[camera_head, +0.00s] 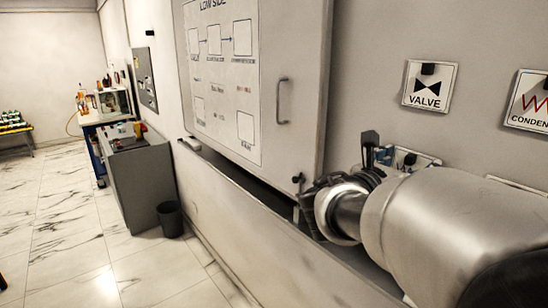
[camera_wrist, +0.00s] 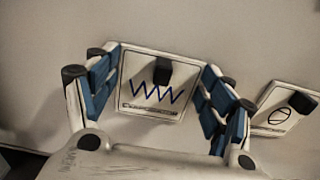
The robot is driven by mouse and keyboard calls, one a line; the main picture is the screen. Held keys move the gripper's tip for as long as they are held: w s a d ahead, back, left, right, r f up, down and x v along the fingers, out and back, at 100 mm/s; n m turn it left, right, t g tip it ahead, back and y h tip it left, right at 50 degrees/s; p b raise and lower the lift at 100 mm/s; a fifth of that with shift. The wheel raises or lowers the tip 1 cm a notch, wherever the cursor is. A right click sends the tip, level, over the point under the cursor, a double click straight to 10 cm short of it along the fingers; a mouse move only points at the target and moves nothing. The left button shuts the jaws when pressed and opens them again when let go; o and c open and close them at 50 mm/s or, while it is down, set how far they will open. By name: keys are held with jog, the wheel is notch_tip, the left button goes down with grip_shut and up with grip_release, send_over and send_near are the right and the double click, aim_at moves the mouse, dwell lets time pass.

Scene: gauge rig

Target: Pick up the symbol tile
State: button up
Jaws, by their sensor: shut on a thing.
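A white square symbol tile (camera_wrist: 150,98) with a blue zigzag line and a black knob lies between the blue-padded fingers of my gripper (camera_wrist: 158,78) in the wrist view. The fingers are at the tile's left and right edges, and my gripper is shut on it. The tile's small label is too blurred to read. In the head view my gripper (camera_head: 372,152) is at the wall, largely hidden by my own arm. I cannot tell whether the tile still touches the wall.
A VALVE tile (camera_head: 429,84) and a red-zigzag tile (camera_head: 528,100) are on the wall above my arm. Another tile (camera_wrist: 284,112) sits right of the held one in the wrist view. A large LOW SIDE panel (camera_head: 225,75) with a handle (camera_head: 282,101) stands left of my gripper.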

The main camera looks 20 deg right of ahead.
aim_at(419, 129)
jog(key=shift+c, duration=0.8)
jog(key=shift+r, duration=0.15)
jog(key=shift+a+r+p, duration=0.1)
jog(key=shift+r+p, duration=0.45)
jog(key=shift+r, duration=0.05)
jog(key=r+p, duration=0.1)
jog(key=r, duration=0.1)
jog(key=r+p, duration=0.1)
jog(key=r, duration=0.1)
jog(key=a+r, duration=0.1)
jog(key=shift+s+r+p, duration=0.15)
jog(key=shift+r+p, duration=0.25)
jog(key=p+v, duration=0.5)
jog(key=v, duration=2)
jog(key=shift+s+a+f, duration=0.2)
jog(key=shift+s+a, duration=0.05)
jog(key=shift+a, duration=0.1)
